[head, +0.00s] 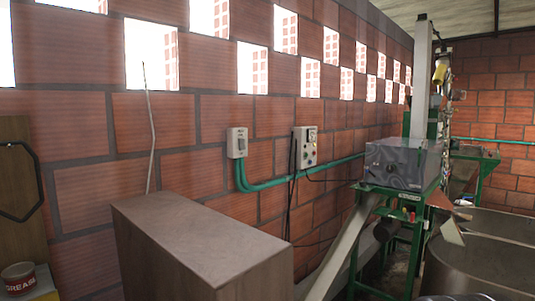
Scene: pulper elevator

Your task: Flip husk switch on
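A small grey switch box (237,142) is fixed to the brick wall near the middle of the head view, with a green conduit running from its underside. A larger pale control box (305,147) with several knobs or buttons is on the wall to its right, with dark cables hanging from it. I cannot tell which of the two is the husk switch. The positions of their switches are too small to read. My gripper is not in view.
A brown box-shaped cabinet (200,241) stands in front of the wall below the switch box. A grey machine on a green frame (403,163) and large round tanks (485,262) stand at right. A grease tin (19,279) is at lower left.

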